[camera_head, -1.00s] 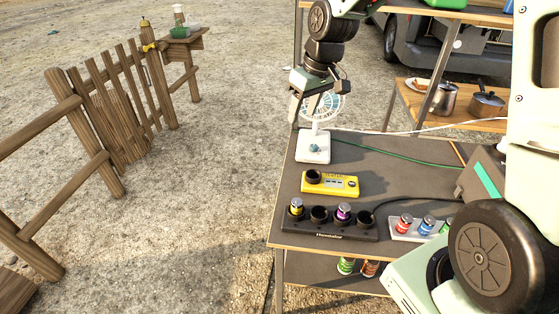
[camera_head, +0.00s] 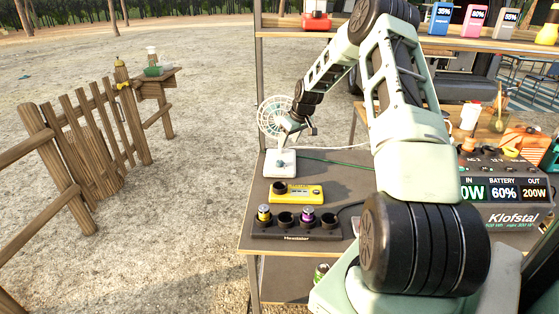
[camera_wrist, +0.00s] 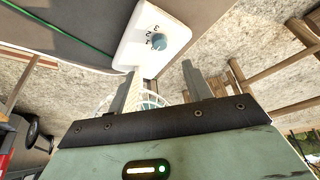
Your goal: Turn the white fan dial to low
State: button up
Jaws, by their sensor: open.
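The white fan (camera_head: 273,117) stands upright at the far left corner of the dark table. Its white base (camera_head: 280,157) carries a blue-grey dial (camera_head: 281,165). In the wrist view the dial (camera_wrist: 158,42) shows close up, with numerals including 2 and 3 beside it on the base (camera_wrist: 140,53). My gripper (camera_head: 287,124) is by the fan, above its base. In the wrist view my gripper (camera_wrist: 160,70) is open and empty. The dial lies just beyond the fingertips and apart from them. The dial's exact pointer setting cannot be read.
A yellow device (camera_head: 296,194) and a black charger strip (camera_head: 297,230) with several sockets lie nearer on the table. A power station (camera_head: 505,195) stands at right. A green cable (camera_head: 335,162) runs behind. A shelf (camera_head: 340,31) spans above.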

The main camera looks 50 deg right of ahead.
aim_at(280, 162)
jog(key=p+x, duration=0.1)
jog(key=x, duration=1.1)
jog(key=shift+s, duration=0.1)
jog(key=c, duration=1)
